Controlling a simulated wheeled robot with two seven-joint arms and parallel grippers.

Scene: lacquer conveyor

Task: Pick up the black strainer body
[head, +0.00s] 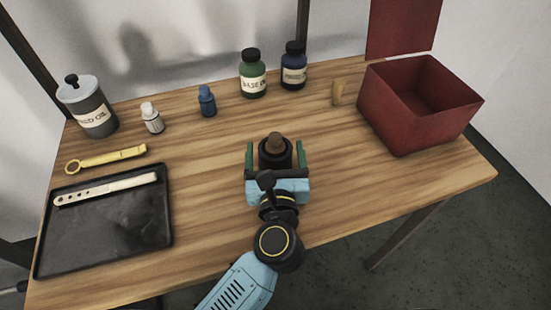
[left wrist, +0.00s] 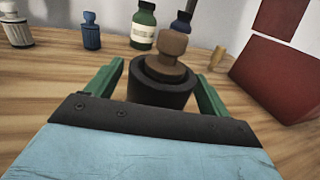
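The black strainer body (head: 276,157) is a short dark cup with a brown knob on top, standing upright on the wooden table. My left gripper (head: 275,148) is open, with one green finger on each side of the cup. The left wrist view shows the black cup (left wrist: 160,90) between the fingers of the left gripper (left wrist: 162,75), with a narrow gap visible on both sides. The cup's lower part is hidden behind the gripper's dark front edge. My right gripper is in neither view.
A black tray (head: 110,225) holding a pale perforated strip lies at left, with a yellow tool (head: 105,158) behind it. Several bottles, including a green one (head: 253,75), stand along the back. A small tan piece (head: 338,92) stands near an open red box (head: 405,125) at right.

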